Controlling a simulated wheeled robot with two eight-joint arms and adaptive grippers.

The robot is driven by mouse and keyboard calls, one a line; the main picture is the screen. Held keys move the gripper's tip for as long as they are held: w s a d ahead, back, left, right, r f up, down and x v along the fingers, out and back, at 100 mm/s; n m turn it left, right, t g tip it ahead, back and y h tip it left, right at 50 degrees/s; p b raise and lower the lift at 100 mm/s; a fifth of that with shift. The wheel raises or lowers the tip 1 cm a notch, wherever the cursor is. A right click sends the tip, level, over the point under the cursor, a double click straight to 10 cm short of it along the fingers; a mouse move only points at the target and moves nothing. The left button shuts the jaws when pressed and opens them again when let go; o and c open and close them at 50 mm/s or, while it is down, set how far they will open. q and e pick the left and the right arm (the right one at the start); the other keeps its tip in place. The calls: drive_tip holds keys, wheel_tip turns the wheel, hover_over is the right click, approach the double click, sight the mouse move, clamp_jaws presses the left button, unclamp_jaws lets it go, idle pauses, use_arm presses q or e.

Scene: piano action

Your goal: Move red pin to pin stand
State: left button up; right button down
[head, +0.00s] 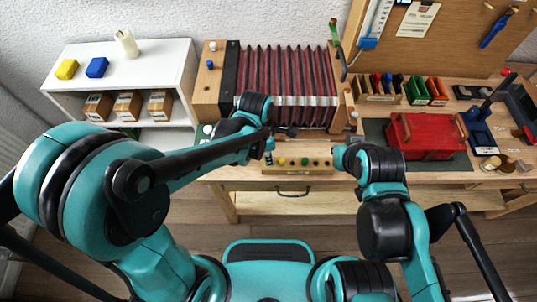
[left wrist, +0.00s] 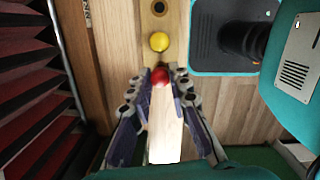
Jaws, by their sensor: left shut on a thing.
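The pin stand (head: 300,171) is a light wooden block with a row of coloured pins on the bench's front edge in the head view. My left gripper (head: 269,157) is at its left end, pointing down. In the left wrist view, its fingertips (left wrist: 160,80) are shut on the red pin (left wrist: 160,75), whose round head shows between them. The yellow pin (left wrist: 159,41) stands in the pin stand (left wrist: 174,22) just beyond the red one. The red pin's lower end is hidden, so I cannot tell if it is seated. My right gripper (head: 340,155) is right of the stand; its jaws are unclear.
An open hole (left wrist: 158,8) shows in the stand beyond the yellow pin. The red-and-black piano bellows (head: 285,75) stands behind the stand. A red toolbox (head: 425,135) on a dark mat is to the right. A white shelf (head: 150,60) is at the left.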

use_arm(q)
drive_tip(key=shift+f+b, duration=0.35)
drive_tip(key=shift+f, duration=0.1)
drive_tip(key=o, duration=1.2)
drive_tip(key=shift+r, duration=0.1)
drive_tip(key=shift+r+p, duration=3.05)
drive_tip(key=shift+r, duration=0.7)
